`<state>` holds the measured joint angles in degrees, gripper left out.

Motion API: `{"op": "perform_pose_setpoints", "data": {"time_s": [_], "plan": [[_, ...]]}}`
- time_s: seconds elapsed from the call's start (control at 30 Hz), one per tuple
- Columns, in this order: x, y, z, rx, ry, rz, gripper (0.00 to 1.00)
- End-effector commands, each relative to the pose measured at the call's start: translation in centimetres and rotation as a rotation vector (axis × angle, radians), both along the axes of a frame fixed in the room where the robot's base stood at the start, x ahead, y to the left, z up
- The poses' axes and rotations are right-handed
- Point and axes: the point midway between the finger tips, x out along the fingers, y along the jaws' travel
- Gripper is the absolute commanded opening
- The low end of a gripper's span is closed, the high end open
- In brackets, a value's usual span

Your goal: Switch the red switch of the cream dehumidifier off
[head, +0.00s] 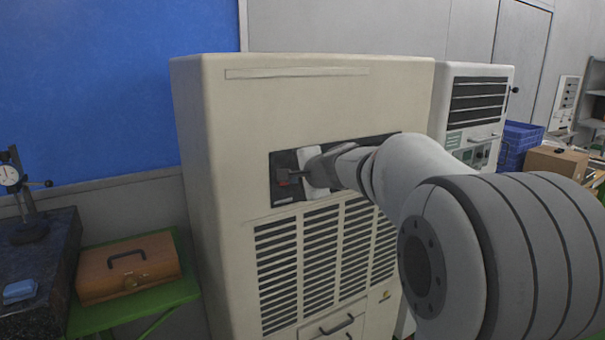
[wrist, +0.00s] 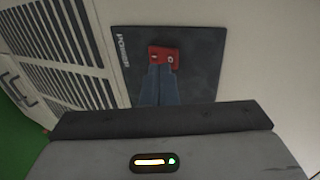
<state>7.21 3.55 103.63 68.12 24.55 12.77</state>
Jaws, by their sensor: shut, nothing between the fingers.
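The cream dehumidifier (head: 225,120) stands in the middle of the head view. Its dark recessed panel (head: 285,160) sits above the louvres and is partly hidden by my arm. In the wrist view the panel (wrist: 205,75) bears the word "POWER" and the red switch (wrist: 164,57). The fingers hide part of the panel below the switch.
A second, paler cabinet (head: 480,105) stands behind at the right, near blue crates (head: 518,140) and a cardboard box (head: 556,162). At the left, a brown toolbox (head: 128,268) sits on a green stand, beside a dark block with a dial gauge (head: 10,175).

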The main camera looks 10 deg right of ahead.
Motion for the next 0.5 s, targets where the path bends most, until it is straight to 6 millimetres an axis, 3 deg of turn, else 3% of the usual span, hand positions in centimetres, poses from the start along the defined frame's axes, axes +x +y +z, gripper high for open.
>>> {"op": "perform_pose_setpoints", "data": {"time_s": [0.2, 0.5], "plan": [[1.8, 0.6, 0.4, -0.001, 0.001, 0.001, 0.00], [2.0, 0.7, 0.5, 0.000, 0.000, 0.001, 0.00]]}}
